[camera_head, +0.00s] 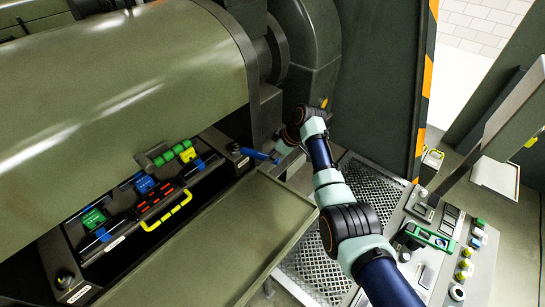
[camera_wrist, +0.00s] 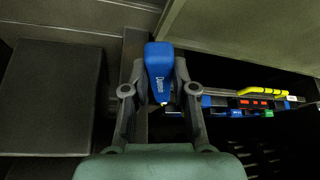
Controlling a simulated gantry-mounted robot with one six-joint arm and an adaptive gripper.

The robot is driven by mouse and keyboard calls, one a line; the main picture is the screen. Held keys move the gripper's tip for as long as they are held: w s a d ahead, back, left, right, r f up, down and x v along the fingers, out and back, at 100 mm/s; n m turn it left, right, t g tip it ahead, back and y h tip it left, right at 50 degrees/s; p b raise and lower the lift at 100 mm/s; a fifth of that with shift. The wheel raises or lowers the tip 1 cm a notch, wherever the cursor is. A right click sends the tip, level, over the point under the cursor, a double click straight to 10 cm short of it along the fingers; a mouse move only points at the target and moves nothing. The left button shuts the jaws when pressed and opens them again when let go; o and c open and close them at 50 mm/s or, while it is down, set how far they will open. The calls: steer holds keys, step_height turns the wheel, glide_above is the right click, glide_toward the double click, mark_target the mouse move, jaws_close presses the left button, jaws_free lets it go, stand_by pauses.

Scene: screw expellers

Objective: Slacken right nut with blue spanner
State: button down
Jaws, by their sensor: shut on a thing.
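The blue spanner (camera_head: 257,155) is at the front right of the press, beside the right end of the tray. Its blue handle (camera_wrist: 165,68) shows between the two fingers in the wrist view, with a short bright metal part near the palm. My gripper (camera_head: 283,147) is shut on the blue spanner. The right nut (camera_head: 234,147) looks like a small dark round part on the machine's right block, just left of the spanner's blue end. I cannot tell whether the spanner's jaw touches a nut. A similar dark nut (camera_head: 64,280) sits on the left block.
A long green tray (camera_head: 225,240) runs below the machine's opening. A yellow handle (camera_head: 166,212) and red-marked part (camera_head: 157,200) lie in the opening, with green, blue and yellow blocks. The large green cover (camera_head: 110,80) is above. A control panel (camera_head: 445,245) stands at right.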

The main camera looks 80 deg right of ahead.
steer(key=shift+d+f+n+y+b, duration=0.25)
steer(key=shift+d+n+b, duration=0.45)
steer(key=shift+b, duration=2.1)
steer(key=shift+d+r+y+b, duration=0.15)
steer(key=shift+d+y+b, duration=0.1)
steer(key=shift+b, duration=0.9)
steer(key=shift+a+r+p, duration=0.1)
steer(key=shift+r+p, duration=0.05)
steer(key=shift+p, duration=0.5)
steer(key=shift+a+m+p, duration=0.4)
steer(key=shift+a+p, duration=0.15)
steer(key=shift+p, duration=1.7)
steer(key=shift+r, duration=0.1)
steer(key=shift+r+p, duration=1.7)
steer(key=shift+r, duration=0.2)
